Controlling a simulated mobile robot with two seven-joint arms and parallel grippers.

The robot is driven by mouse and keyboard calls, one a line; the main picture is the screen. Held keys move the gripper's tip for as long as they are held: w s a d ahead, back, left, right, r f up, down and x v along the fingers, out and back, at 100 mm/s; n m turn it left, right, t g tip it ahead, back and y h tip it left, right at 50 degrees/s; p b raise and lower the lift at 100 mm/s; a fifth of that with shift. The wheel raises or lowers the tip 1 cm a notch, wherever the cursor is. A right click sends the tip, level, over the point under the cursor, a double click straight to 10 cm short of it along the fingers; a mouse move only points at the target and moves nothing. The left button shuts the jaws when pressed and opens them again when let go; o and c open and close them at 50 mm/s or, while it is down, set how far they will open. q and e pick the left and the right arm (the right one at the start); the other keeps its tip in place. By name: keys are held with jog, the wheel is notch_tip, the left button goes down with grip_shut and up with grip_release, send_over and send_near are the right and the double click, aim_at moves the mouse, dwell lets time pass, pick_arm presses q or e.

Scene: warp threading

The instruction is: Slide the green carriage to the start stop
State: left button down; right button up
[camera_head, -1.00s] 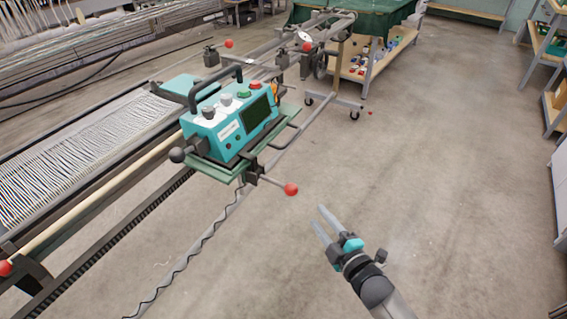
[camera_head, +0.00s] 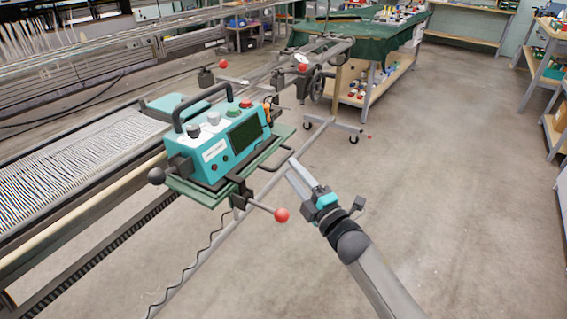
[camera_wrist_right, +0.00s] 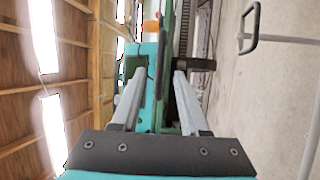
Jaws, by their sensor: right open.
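The green carriage (camera_head: 212,191) is a green plate on the rail, carrying a teal control box (camera_head: 218,150) with a black handle on top. A lever with a red ball knob (camera_head: 281,215) sticks out from its near side. My right gripper (camera_head: 290,168) is open, its fingertips close to the carriage's right edge by a dark bar handle. In the right wrist view, the open fingers (camera_wrist_right: 159,78) point at the carriage; the picture does not show clearly whether they touch it. Which part is the start stop I cannot tell. My left gripper is out of view.
The loom's pale threads (camera_head: 55,165) lie left of the carriage. A toothed rack (camera_head: 90,240) and a coiled cable (camera_head: 195,265) run along the near side. A green-topped bench (camera_head: 375,32) stands behind. The floor (camera_head: 450,200) at right is clear.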

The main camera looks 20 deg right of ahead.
aim_at(283, 160)
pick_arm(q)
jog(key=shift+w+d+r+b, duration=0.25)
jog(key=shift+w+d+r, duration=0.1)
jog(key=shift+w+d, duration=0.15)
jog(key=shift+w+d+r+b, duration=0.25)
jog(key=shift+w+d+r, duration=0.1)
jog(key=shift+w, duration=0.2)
pick_arm(e)
jog(key=shift+x, duration=2.65)
jog(key=shift+c, duration=0.4)
grip_shut()
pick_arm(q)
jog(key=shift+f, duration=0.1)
